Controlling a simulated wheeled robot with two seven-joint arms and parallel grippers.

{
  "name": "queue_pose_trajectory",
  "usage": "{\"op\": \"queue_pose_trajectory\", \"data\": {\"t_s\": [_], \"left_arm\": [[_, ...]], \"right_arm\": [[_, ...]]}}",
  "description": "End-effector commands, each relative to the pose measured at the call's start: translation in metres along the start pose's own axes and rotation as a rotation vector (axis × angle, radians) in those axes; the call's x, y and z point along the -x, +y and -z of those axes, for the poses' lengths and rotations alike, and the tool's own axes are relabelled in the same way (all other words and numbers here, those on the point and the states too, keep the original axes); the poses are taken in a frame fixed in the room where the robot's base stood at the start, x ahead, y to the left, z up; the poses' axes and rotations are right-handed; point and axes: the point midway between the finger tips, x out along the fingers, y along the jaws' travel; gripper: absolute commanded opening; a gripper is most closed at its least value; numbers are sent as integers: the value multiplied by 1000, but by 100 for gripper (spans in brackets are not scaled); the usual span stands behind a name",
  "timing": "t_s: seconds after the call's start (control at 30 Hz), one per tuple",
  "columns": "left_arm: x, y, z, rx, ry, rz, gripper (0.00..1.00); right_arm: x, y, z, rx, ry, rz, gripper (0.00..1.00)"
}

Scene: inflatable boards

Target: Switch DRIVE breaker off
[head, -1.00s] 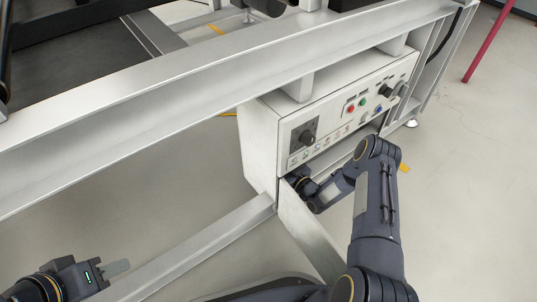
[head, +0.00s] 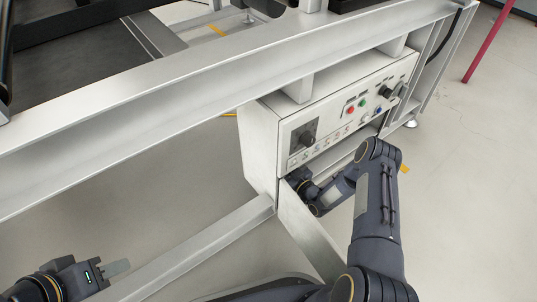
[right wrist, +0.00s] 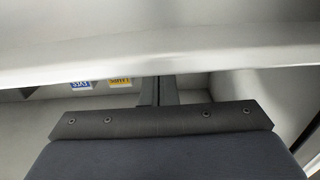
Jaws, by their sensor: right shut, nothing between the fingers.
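The white control cabinet (head: 262,150) hangs under the frame's beam, with an open bay (head: 335,157) below its sloping front panel. My right arm reaches into this bay, and its gripper's fingertips are hidden in the head view. In the right wrist view my right gripper (right wrist: 158,90) is shut and empty inside the bay, under a pale edge. A blue label (right wrist: 81,85) and a yellow label (right wrist: 121,84) show upside down to its left. The DRIVE breaker cannot be made out. My left gripper (head: 117,268) is at the lower left, away from the cabinet; its finger gap cannot be seen.
A long grey beam (head: 150,105) crosses above the cabinet. A lower rail (head: 200,250) runs near my left gripper. Open floor lies right.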

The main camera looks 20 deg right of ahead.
Motion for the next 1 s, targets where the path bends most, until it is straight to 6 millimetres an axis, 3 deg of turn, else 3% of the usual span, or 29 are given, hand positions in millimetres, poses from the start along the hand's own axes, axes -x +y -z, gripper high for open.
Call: {"op": "queue_pose_trajectory", "data": {"t_s": [0.67,1.0], "left_arm": [[7,3,4,0,0,0,36],[12,5,6,0,0,0,36]], "right_arm": [[23,0,8,0,-1,-1,0],[49,1,9,-1,-1,-2,0]]}}
